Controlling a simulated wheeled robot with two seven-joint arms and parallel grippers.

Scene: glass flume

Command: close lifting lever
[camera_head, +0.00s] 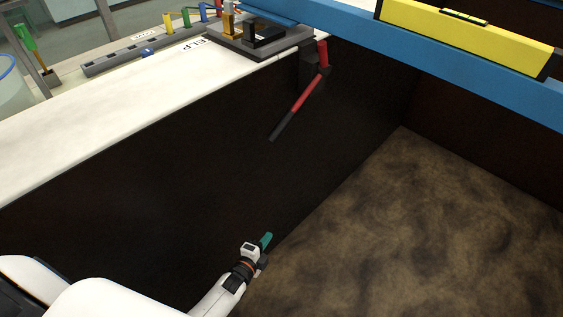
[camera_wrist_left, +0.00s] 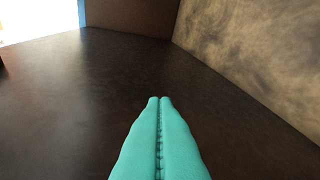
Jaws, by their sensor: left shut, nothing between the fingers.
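The lifting lever (camera_head: 297,107) shows in the head view as a red bar with a black grip end. It hangs slantwise, down and to the left, from a dark bracket (camera_head: 310,66) at the edge of the white bench. My left gripper (camera_head: 267,239) is well below the lever and apart from it, in front of the dark side wall. Its teal fingers (camera_wrist_left: 160,135) are pressed together and empty in the left wrist view. The lever cannot be made out in that view. My right gripper is not in view.
A blue beam (camera_head: 345,22) with a yellow level (camera_head: 465,36) crosses the top right. The white bench top (camera_head: 110,120) runs along the left, with a grey rack (camera_head: 150,47) on it. The space between my left gripper and the lever looks clear.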

